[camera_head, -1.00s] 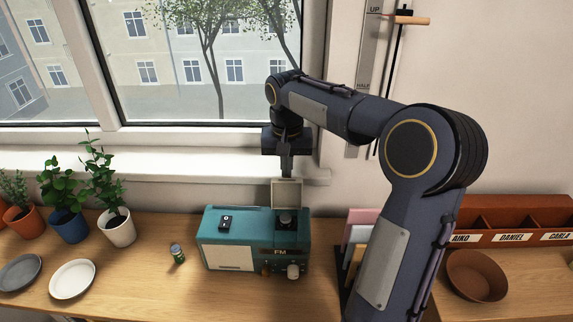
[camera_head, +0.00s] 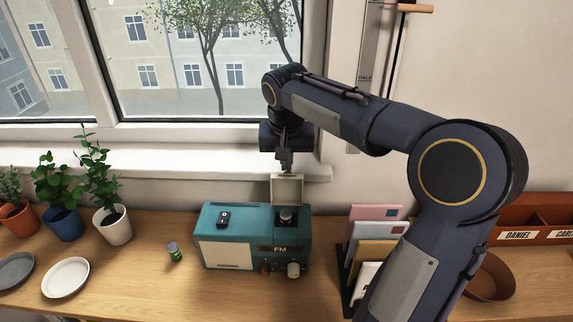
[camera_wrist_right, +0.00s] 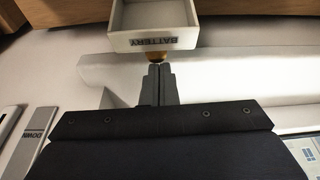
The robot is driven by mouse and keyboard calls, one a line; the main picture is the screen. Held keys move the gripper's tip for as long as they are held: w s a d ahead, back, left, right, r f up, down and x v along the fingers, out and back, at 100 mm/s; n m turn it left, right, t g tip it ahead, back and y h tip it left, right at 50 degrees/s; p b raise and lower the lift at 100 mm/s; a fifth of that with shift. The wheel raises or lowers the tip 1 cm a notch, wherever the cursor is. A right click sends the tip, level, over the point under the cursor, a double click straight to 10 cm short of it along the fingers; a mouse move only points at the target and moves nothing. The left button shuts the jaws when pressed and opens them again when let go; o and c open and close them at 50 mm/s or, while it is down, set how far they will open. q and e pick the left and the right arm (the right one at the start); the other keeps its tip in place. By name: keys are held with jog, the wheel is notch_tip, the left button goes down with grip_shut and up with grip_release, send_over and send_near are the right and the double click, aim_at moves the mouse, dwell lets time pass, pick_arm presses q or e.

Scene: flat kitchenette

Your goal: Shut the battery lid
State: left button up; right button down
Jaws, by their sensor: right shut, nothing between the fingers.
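The teal radio (camera_head: 222,240) stands on the wooden counter. Its cream battery lid (camera_head: 287,189) stands open, upright at the back of the compartment on top, with a dark round thing (camera_head: 286,214) showing in front of it. In the right wrist view the lid (camera_wrist_right: 152,42) shows its upside-down BATTERY label, with a small brass-coloured part at its lower edge. My right gripper (camera_head: 284,166) is shut and empty, pointing down just above and behind the lid. In the wrist view its fingertips (camera_wrist_right: 160,68) are close to the brass-coloured part; I cannot tell whether they touch. My left gripper is not in view.
Potted plants (camera_head: 112,225) and plates (camera_head: 66,278) are farther left. A rack of envelopes (camera_head: 372,238) stands close on the right, with a brown bowl (camera_head: 500,280) beyond. The window sill (camera_head: 180,160) runs behind.

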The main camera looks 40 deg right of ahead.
aim_at(286, 176)
jog(key=s+a+t+h+b, duration=0.1)
jog(key=s+t+b, duration=0.1)
jog(key=b, duration=0.3)
jog(key=s+a+t+h+b, duration=0.1)
jog(key=a+t+h+b, duration=0.1)
jog(key=b, duration=0.4)
jog(key=s+a+r+t+h+b, duration=0.1)
jog(key=s+t+h+b, duration=0.1)
jog(key=b, duration=0.3)
jog(key=shift+s+a, duration=0.3)
jog(key=shift+a, duration=0.05)
jog(key=s+a+t+h+b, duration=0.1)
jog(key=t+b, duration=0.1)
jog(key=b, duration=0.3)
jog(key=s+a+f+t+h+b, duration=0.1)
jog(key=s+t+h+b, duration=0.1)
jog(key=b, duration=0.4)
jog(key=s+a+f+t+h+b, duration=0.1)
jog(key=s+a+b, duration=0.1)
jog(key=b, duration=0.4)
jog(key=shift+a+f+t+h, duration=0.1)
jog(key=shift+t+h, duration=0.3)
jog(key=shift+s+a+f+b, duration=0.1)
jog(key=shift+f+b, duration=0.1)
jog(key=shift+b, duration=0.35)
jog(key=shift+s+a+f+b, duration=0.4)
jog(key=shift+s+f+b, duration=0.1)
jog(key=shift+b, duration=0.35)
jog(key=shift+f, duration=0.2)
